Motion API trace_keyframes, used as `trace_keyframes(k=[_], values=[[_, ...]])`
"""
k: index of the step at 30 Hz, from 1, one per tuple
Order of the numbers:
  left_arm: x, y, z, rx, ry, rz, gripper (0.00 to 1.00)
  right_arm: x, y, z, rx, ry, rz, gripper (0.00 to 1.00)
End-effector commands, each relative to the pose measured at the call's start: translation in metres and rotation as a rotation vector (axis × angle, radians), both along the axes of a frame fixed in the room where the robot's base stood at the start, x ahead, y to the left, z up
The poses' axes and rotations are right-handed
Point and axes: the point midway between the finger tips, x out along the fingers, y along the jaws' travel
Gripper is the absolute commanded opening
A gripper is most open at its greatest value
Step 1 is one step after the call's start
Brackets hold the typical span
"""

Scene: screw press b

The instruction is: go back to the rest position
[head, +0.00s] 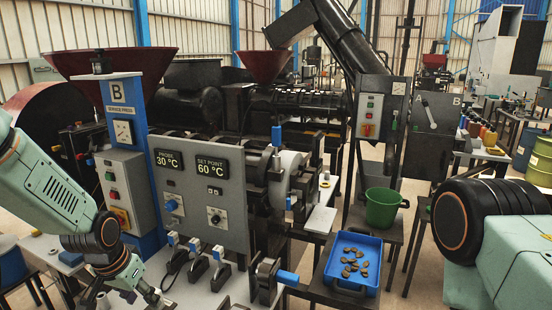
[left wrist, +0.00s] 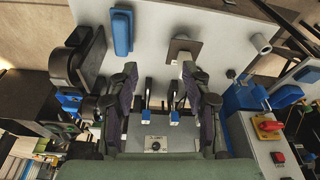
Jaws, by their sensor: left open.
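My left gripper (head: 152,297) is at the lower left of the head view, in front of the grey control panel (head: 205,243) of the screw press. In the left wrist view its two dark fingers (left wrist: 163,85) are spread apart with nothing held between them. Levers with blue ends (left wrist: 148,115) show beyond the fingers, apart from them. My right arm shows at the right of the head view, but its gripper is out of view.
The panel displays (head: 210,170) read 30 °C and 60 °C. Several blue-handled levers (head: 196,258) stand below. A blue tray (head: 346,290) with several brown pieces and a green bucket (head: 382,215) stand right of the press. A red switch (left wrist: 268,126) is on a grey box.

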Motion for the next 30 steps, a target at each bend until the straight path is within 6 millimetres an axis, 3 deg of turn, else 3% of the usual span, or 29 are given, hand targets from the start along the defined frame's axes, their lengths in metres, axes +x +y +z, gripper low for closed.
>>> trace_keyframes(k=[5, 8, 12, 18, 24, 27, 30], values=[[-0.025, -0.024, -0.057, -0.051, -0.064, 0.092, 0.48, 0.000, 0.000, -0.022, 0.000, 0.000, 0.000, 0.36], [-0.057, -0.039, -0.109, -0.079, -0.080, 0.155, 0.48, 0.000, 0.000, -0.044, 0.000, 0.000, 0.000, 0.36], [-0.117, -0.051, -0.180, -0.083, -0.067, 0.241, 0.48, -0.001, 0.000, -0.077, 0.000, 0.001, 0.000, 0.36], [-0.210, -0.057, -0.257, -0.048, 0.012, 0.300, 0.48, -0.001, 0.000, -0.120, 0.000, 0.000, 0.000, 0.36], [-0.302, -0.059, -0.315, 0.004, 0.170, 0.291, 0.48, -0.001, 0.000, -0.158, 0.000, 0.000, 0.000, 0.36], [-0.329, -0.061, -0.334, 0.018, 0.229, 0.276, 0.48, -0.001, 0.000, -0.171, 0.000, 0.001, 0.000, 0.36], [-0.341, -0.061, -0.345, 0.024, 0.257, 0.268, 0.48, -0.001, 0.000, -0.177, 0.000, 0.001, 0.000, 0.36]])
